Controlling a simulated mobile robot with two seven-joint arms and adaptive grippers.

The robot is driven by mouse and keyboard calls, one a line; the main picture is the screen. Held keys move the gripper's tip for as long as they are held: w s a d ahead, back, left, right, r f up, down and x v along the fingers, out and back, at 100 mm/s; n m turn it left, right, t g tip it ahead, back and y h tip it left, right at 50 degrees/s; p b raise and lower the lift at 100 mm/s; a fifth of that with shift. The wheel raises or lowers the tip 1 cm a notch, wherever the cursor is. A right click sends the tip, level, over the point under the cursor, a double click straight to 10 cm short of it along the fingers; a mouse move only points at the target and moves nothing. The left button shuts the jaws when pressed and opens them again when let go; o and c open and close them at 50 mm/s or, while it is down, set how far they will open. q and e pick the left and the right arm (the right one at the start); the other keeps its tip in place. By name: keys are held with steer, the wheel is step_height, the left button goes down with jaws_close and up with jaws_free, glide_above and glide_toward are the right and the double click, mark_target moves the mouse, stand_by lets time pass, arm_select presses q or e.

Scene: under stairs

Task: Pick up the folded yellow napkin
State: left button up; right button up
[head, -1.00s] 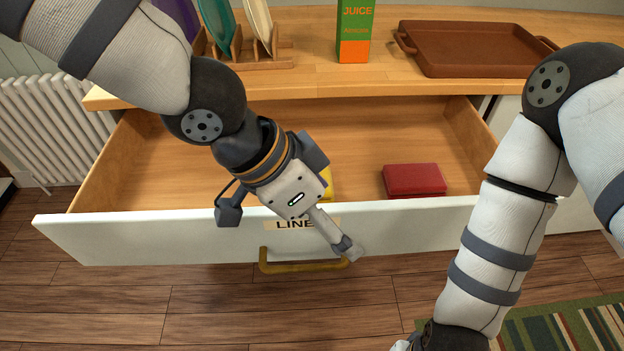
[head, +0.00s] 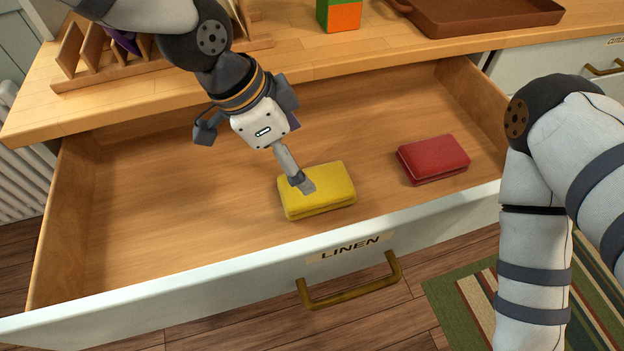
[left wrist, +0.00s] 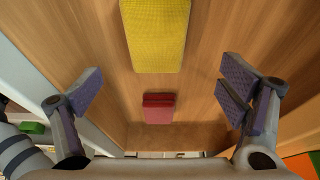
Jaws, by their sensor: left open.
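The folded yellow napkin (head: 325,192) lies flat in the open drawer, near its front wall. It also shows at the top of the left wrist view (left wrist: 156,35), cut by the picture edge. My left gripper (head: 254,157) is open and empty above the drawer, to the left of the napkin's middle. One finger overlaps the napkin's top in the head view; whether they touch I cannot tell. In the left wrist view, the open fingers (left wrist: 160,92) stand wide apart, and the napkin lies above the gap between them. My right gripper is out of view; only my right arm shows.
A folded red napkin (head: 433,158) lies in the drawer to the right. The drawer front (head: 230,277) has a LINEN label and a brass handle (head: 350,294). A brown tray (head: 480,15), a green and orange carton (head: 340,14) and a wooden rack (head: 150,62) stand on the counter.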

mark_target(316, 183)
arm_select(q)
steer(key=x, duration=0.5)
steer(key=shift+s, duration=0.1)
steer(key=x, duration=0.3)
steer(key=b+x, duration=0.1)
steer(key=x, duration=0.1)
steer(key=shift+s+a+f, duration=0.1)
steer(key=shift+s+a, duration=0.05)
steer(key=shift+s, duration=0.05)
steer(key=shift+w, duration=0.1)
steer(key=c, duration=1.3)
